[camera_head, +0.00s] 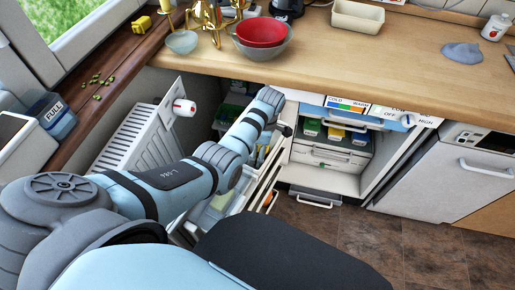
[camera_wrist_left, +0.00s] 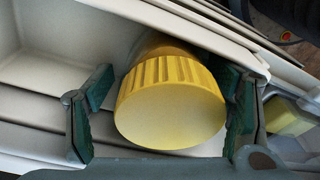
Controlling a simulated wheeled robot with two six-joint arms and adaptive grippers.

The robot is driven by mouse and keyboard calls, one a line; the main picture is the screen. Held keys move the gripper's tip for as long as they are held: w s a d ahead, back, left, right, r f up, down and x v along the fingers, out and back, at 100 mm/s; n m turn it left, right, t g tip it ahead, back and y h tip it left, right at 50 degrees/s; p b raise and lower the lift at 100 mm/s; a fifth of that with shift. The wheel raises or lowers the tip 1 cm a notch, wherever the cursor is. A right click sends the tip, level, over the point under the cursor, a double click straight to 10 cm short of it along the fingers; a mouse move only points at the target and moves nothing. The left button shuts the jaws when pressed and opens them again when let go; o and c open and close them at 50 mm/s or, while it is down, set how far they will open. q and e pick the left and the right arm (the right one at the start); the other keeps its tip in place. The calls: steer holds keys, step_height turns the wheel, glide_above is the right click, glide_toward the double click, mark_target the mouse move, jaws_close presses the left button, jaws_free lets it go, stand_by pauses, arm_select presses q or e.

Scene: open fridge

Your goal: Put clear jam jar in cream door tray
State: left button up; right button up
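In the left wrist view, a jar with a ribbed yellow lid (camera_wrist_left: 170,104) shows lid-first between the two fingers of my left gripper (camera_wrist_left: 165,100). Its body is mostly hidden behind the lid, so I cannot tell its contents. The fingers stand on either side of the jar, with a narrow gap on the left and the right pad close to the lid. Cream tray walls (camera_wrist_left: 60,50) surround the jar. In the head view, my left gripper (camera_head: 285,130) is small at the open fridge. My right gripper is not in view.
The open fridge holds drawers (camera_head: 330,155) right of my left arm. A white radiator (camera_head: 135,135) stands to the left. The counter above carries a red bowl (camera_head: 262,32) and a cream dish (camera_head: 358,16). A yellow item (camera_wrist_left: 288,117) lies right of the gripper.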

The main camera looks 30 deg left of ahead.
arm_select(q)
steer(key=shift+r, duration=0.1)
steer(key=r+p, duration=0.1)
steer(key=r, duration=0.2)
steer(key=d+r+p, duration=0.1)
steer(key=r, duration=0.3)
steer(key=r+p, duration=0.2)
steer(key=r, duration=0.2)
steer(key=shift+w+d+r, duration=0.2)
steer(key=shift+w+d, duration=0.15)
steer(key=shift+w, duration=0.05)
steer(key=shift+r, duration=0.4)
